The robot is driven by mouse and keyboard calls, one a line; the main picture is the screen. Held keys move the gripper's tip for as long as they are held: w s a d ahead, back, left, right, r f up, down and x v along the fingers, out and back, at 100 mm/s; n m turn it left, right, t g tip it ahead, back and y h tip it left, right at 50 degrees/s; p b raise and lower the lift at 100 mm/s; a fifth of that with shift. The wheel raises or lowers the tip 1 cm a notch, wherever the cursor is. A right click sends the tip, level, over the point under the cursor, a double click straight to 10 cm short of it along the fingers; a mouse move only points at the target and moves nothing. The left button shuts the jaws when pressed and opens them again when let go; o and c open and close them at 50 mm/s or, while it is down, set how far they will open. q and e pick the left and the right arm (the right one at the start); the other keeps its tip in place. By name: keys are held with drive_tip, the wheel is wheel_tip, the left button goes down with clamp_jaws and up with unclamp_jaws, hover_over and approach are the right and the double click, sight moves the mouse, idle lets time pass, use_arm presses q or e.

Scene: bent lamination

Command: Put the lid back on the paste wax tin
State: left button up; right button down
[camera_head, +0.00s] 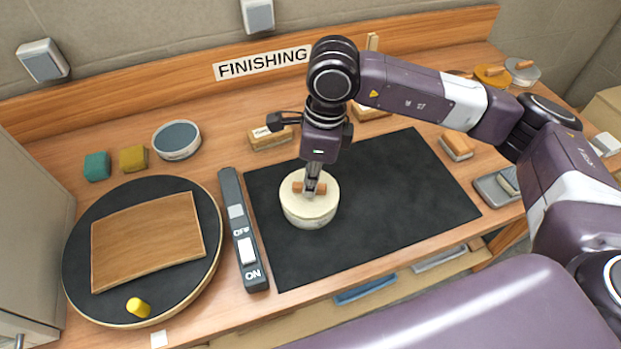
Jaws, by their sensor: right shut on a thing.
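The cream round paste wax tin (312,218) stands upright on the black mat, left of the mat's middle. Its cream lid (327,196) with a wooden bar handle (297,187) is at the top of the tin. My right gripper (312,188) points down from above and is shut on the handle. The gripper hides the middle of the handle and part of the lid. I see no clear gap between lid and tin, but cannot tell whether the lid is fully seated. My left gripper is not in view.
The black mat (410,200) is clear to the right. A long switch box (240,235) lies left of it, beside a round turntable (205,265) with a curved wooden sheet (150,240). A blue-grey-topped tin (177,138) and wooden-backed blocks (457,147) stand around.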

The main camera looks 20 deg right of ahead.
drive_tip(key=shift+b, duration=0.8)
idle(1.3)
drive_tip(key=shift+f+b, duration=0.2)
drive_tip(key=shift+b, duration=0.7)
idle(0.8)
drive_tip(key=c, duration=1.4)
unclamp_jaws()
drive_tip(key=shift+r+p, duration=1.55)
drive_tip(key=shift+r, duration=2)
drive_tip(key=shift+c, duration=0.3)
clamp_jaws()
